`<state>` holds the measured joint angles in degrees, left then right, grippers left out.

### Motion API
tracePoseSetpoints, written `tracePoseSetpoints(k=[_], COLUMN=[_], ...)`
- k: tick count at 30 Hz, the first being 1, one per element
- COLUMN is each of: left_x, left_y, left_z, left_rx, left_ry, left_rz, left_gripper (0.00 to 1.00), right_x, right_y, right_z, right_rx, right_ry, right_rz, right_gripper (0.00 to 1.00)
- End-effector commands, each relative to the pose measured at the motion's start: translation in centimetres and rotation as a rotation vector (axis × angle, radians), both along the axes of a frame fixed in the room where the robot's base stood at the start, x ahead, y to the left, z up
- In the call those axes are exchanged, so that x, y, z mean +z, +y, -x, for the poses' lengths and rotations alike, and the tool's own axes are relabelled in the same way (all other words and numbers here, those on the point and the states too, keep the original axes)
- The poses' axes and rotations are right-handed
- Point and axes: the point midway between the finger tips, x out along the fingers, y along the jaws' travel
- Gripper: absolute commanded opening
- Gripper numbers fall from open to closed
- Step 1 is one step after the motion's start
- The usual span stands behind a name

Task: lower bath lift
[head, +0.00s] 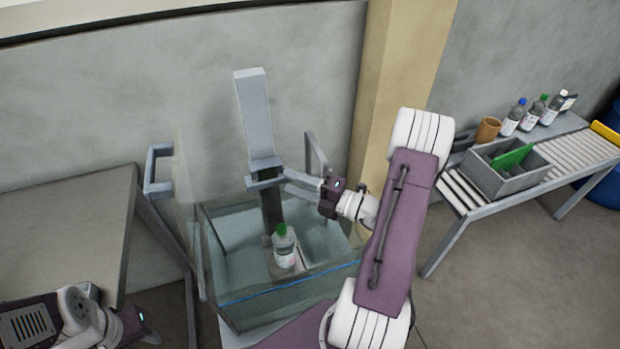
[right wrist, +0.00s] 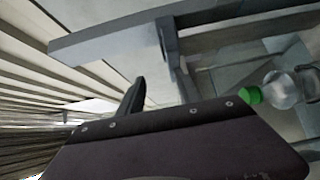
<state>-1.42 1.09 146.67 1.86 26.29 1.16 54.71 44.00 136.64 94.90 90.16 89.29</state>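The bath (head: 235,305) is a clear glass tank with a blue line along its front wall, in the middle of the head view. The bath lift is a grey upright column (head: 256,115) with a crossbar (head: 265,182) above the tank and a small platform inside it. A clear bottle with a green cap (head: 285,252) stands on the platform; it also shows in the right wrist view (right wrist: 280,92). My right gripper (head: 286,178) is beside the crossbar, its fingers apart; contact is unclear. My left gripper (head: 150,338) is low at the left, its fingers mostly hidden.
A grey table (head: 70,225) stands left of the bath. At the right, a roller bench (head: 575,155) bears a grey divided bin (head: 505,182), a brown cup (head: 488,129) and several bottles. A tan pillar (head: 400,65) rises behind my right arm.

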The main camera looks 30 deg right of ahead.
Motion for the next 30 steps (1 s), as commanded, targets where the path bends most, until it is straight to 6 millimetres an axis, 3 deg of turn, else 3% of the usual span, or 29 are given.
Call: tracePoseSetpoints(k=[3, 10, 27, 30], left_x=[0.7, 1.1, 1.1, 1.7], left_y=[0.0, 0.0, 0.0, 0.0], left_z=[0.0, 0.0, 0.0, 0.0], left_rx=[0.0, 0.0, 0.0, 0.0], left_ry=[0.0, 0.0, 0.0, 0.0], left_rz=[0.0, 0.0, 0.0, 0.0], left_gripper=[0.36, 0.36, 0.36, 0.36], right_x=[1.4, 2.5, 2.5, 3.3], right_y=[-1.2, -2.3, -2.3, -0.6], right_z=[1.7, 3.4, 3.6, 3.1], right_rx=[-0.005, -0.001, 0.003, 0.057], right_ry=[0.0, 0.001, 0.003, -0.001], right_rz=[0.001, 0.0, -0.001, 0.006], right_gripper=[0.42, 0.42, 0.42, 0.42])
